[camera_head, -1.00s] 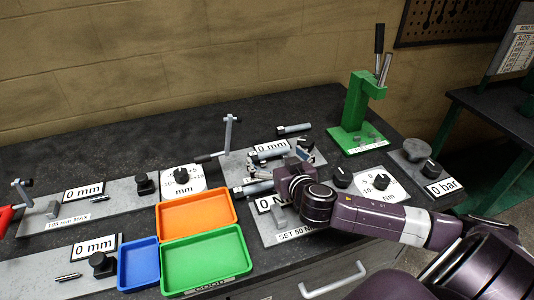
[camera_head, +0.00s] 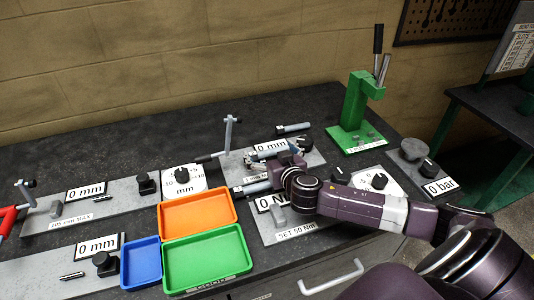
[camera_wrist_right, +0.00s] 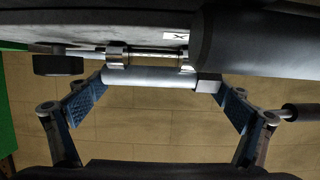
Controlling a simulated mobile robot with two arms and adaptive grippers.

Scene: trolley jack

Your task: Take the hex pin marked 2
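No number 2 is legible on any pin, so I cannot tell which is the hex pin marked 2. Small metal pins lie on the left plates (camera_head: 71,276), and others stand at the green press base. My right gripper (camera_head: 272,160) is over the back middle fixture, its fingers partly hidden by the wrist. In the right wrist view the gripper (camera_wrist_right: 160,95) is open, blue-padded fingers wide apart. A grey cylinder (camera_wrist_right: 150,77) lies crosswise near the fingertips; contact is unclear. My left gripper is not in view.
Orange (camera_head: 165,220), green (camera_head: 163,270) and blue (camera_head: 123,265) trays stand at the front. A green press (camera_head: 352,105) stands at the back right. A dial plate (camera_head: 380,182) is right of my gripper. The back-left bench is clear.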

